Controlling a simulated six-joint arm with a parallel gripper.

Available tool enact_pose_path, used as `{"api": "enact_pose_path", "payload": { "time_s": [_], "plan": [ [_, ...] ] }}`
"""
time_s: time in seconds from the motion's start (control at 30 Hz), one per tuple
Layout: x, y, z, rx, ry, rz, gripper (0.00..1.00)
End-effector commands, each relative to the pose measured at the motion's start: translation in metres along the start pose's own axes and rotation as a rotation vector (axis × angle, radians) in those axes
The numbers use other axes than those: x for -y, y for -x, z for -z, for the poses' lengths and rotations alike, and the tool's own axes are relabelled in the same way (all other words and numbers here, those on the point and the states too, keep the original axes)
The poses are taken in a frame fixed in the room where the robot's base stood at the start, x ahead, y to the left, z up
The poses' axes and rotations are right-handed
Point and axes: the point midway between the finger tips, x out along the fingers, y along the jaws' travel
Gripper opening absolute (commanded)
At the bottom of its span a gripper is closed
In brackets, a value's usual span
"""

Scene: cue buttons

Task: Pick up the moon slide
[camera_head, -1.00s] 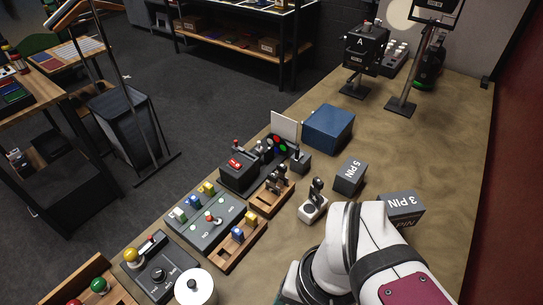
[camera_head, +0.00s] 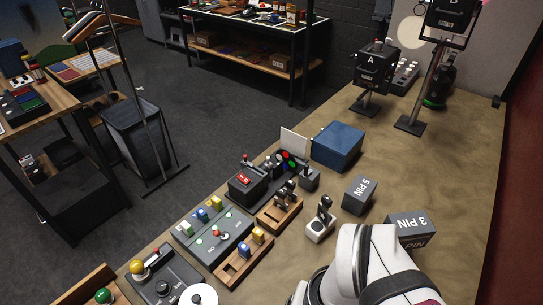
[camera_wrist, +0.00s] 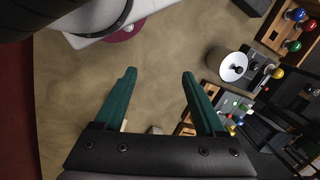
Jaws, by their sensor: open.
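No moon mark can be made out in either view, so I cannot tell which piece is the moon slide. A wooden tray (camera_head: 230,275) at the lower middle holds a blue-topped piece (camera_head: 243,251) and a yellow-topped piece (camera_head: 258,236). Behind it, a grey panel (camera_head: 208,248) carries a row of small white, green, blue and yellow pieces. My gripper (camera_wrist: 160,73) has two green fingers, spread apart over bare tabletop with nothing between them. In the head view only my white arm shows, at the bottom; the gripper itself is out of sight there.
A second wooden tray (camera_head: 270,228) holds dark upright pieces. Nearby stand a white-based switch (camera_head: 319,229), a 5 PIN block (camera_head: 359,195), a 3 PIN block (camera_head: 411,228) and a blue box (camera_head: 338,147). A white cylinder (camera_wrist: 231,66) stands right of the fingers.

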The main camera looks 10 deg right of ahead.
Motion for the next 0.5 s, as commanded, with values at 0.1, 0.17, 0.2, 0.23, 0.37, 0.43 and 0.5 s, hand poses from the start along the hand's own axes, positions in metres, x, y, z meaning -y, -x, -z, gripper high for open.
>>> {"api": "enact_pose_path", "payload": {
  "time_s": [0.1, 0.17, 0.2, 0.23, 0.37, 0.43, 0.5],
  "plan": [
    [-0.001, 0.000, 0.001, 0.001, 0.006, -0.005, 0.72],
    [-0.004, -0.001, 0.006, 0.010, 0.073, -0.058, 0.72],
    [-0.010, -0.002, 0.015, 0.022, 0.170, -0.133, 0.72],
    [-0.015, -0.003, 0.025, 0.037, 0.275, -0.212, 0.72],
    [-0.013, -0.006, 0.108, 0.131, 0.964, -0.689, 0.72],
    [0.019, -0.014, 0.158, 0.194, 1.359, -0.959, 0.72],
    [0.066, -0.030, 0.196, 0.259, 1.707, -1.211, 0.72]
  ]
}}
